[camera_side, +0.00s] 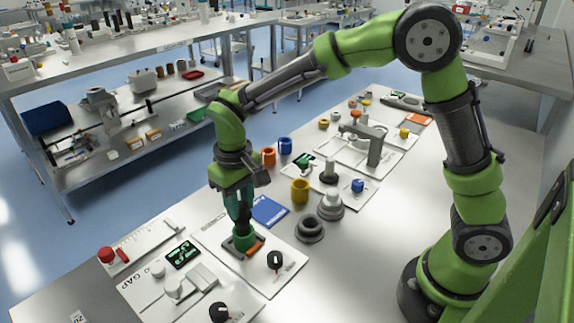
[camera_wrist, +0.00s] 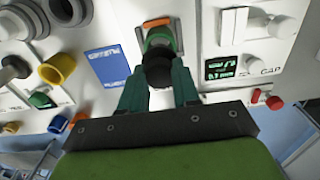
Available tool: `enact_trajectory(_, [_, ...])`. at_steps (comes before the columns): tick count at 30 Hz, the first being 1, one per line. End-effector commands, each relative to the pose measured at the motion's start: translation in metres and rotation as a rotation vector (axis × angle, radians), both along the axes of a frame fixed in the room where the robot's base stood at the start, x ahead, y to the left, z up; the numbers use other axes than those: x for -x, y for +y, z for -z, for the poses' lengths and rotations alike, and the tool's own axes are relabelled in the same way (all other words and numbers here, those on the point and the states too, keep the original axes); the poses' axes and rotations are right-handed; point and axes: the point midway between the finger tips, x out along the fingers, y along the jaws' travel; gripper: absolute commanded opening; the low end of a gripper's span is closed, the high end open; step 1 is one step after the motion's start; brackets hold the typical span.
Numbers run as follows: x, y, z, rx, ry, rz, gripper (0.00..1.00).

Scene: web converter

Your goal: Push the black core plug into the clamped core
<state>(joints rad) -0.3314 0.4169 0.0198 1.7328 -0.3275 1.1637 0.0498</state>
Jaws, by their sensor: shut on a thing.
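The black core plug (camera_wrist: 158,72) is between the teal fingers of my gripper (camera_wrist: 159,78), which is shut on it. The core (camera_wrist: 160,38) shows as a green ring just beyond the plug in the wrist view, with an orange clamp part (camera_wrist: 156,22) beside it. In the side view my gripper (camera_side: 240,222) points down right over the green core (camera_side: 243,241), and the orange clamp part (camera_side: 257,248) lies at its right.
A black knob (camera_side: 275,261) stands on the same white panel, right of the core. A blue card (camera_side: 269,211), a dark ring (camera_side: 310,228) and a yellow cup (camera_side: 300,190) lie behind. The gap panel with its green display (camera_side: 183,254) is at the left.

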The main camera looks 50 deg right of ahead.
Motion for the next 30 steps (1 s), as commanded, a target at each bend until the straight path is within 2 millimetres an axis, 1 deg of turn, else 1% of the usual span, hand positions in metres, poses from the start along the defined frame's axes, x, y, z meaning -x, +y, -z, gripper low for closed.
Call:
enact_trajectory(11, [0.0, 0.0, 0.001, 0.0, 0.0, 0.0, 0.0])
enact_trajectory(30, [0.0, 0.0, 0.013, 0.001, 0.001, 0.0, 0.0])
